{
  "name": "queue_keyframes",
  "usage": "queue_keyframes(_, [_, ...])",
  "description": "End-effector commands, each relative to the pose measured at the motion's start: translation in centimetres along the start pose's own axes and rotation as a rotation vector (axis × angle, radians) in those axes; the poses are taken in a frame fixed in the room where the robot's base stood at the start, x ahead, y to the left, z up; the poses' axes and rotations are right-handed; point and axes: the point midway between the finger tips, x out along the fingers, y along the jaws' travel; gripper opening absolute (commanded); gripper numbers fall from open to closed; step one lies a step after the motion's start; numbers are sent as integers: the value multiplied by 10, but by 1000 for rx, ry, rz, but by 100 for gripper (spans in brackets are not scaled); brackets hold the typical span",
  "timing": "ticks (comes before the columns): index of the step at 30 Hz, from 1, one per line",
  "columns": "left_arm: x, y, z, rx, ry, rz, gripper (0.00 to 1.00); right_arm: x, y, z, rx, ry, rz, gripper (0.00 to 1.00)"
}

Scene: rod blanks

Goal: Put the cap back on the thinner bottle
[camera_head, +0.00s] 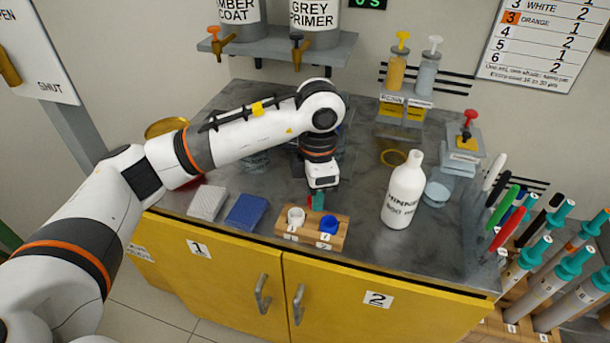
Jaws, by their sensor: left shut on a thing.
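The thinner bottle (403,198) is white with black lettering and stands upright on the grey bench, right of centre. Its narrow neck shows no coloured cap. My left gripper (316,201) points down at the bench, left of the bottle and just behind a small wooden block. My right gripper is not in view.
The wooden block (283,225) holds a white cup and a blue cup (328,224) at the front edge. A blue pad (247,211) and a grey pad (207,203) lie left. A pale round dish (436,193) is right of the bottle. Pens and tubes crowd the right edge.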

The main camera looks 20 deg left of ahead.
Motion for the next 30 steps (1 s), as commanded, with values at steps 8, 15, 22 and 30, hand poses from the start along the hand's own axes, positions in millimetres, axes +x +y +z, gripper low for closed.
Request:
queue_keyframes(8, [16, 58, 1, 858, 1, 1, 7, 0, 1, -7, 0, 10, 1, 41])
queue_keyframes(15, [28, 99, 21, 1638, 4, 1, 7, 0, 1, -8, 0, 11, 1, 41])
queue_keyframes(22, [40, 95, 69, 2070, 9, 1, 7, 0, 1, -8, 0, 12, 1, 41])
queue_keyframes(30, [44, 77, 103, 2132, 5, -5, 7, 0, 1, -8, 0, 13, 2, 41])
